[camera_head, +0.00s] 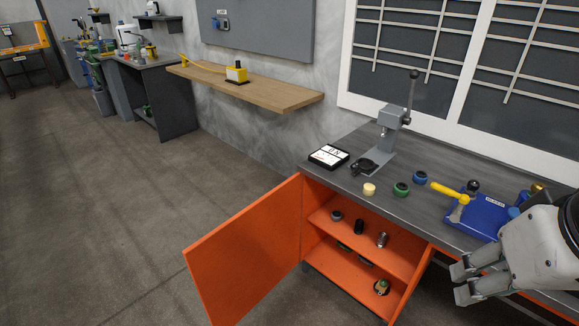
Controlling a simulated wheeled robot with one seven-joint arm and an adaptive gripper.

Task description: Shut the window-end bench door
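An orange bench door (248,252) stands wide open, swung out to the left from the front of the grey-topped bench (335,180). The orange cabinet behind it is open to view, with a shelf (345,238) holding several small dark and metal parts. More small parts lie on the cabinet floor. My gripper (462,283) is at the lower right, in front of the bench and right of the open cabinet. Its two fingers are apart with nothing between them. It is well away from the door and does not touch it. The bench front behind my gripper is partly hidden.
On the bench top are a lever press (388,130), a black-and-white box (329,156), several small round parts and a blue device with a yellow handle (478,215). A wooden wall shelf (245,90) is further left. The floor left of the door is clear.

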